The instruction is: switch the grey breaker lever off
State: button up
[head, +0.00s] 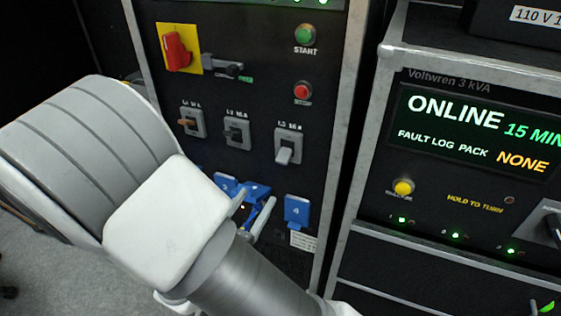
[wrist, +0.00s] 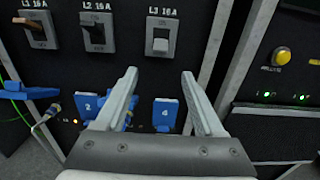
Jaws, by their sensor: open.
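The grey breaker lever (head: 284,155) is on the L3 16 A breaker, the rightmost of three on the black panel. It is pale and sits low in its frame. The same lever shows in the wrist view (wrist: 160,46), top centre. My gripper (wrist: 159,74) is open and empty. Its two fingers point up the picture, their tips apart and just below the L3 breaker in the wrist view, with the lever in line between them. I see no contact. In the head view my arm covers the lower left of the panel and the gripper is partly hidden.
The L2 breaker (head: 237,133) with a black lever and the L1 breaker (head: 191,122) with a brown lever are to the left. Blue sockets, one marked 4 (wrist: 166,113), lie below. A red rotary switch (head: 177,51) and the start (head: 305,34) and stop (head: 302,91) buttons are above.

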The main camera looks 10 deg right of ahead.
aim_at(281, 162)
jog(key=b+x, duration=0.1)
jog(key=x, duration=1.3)
jog(key=shift+w+d+b, duration=0.25)
jog(key=shift+w+b, duration=0.05)
jog(key=shift+b, duration=0.05)
jog(key=shift+f, duration=0.1)
grip_shut()
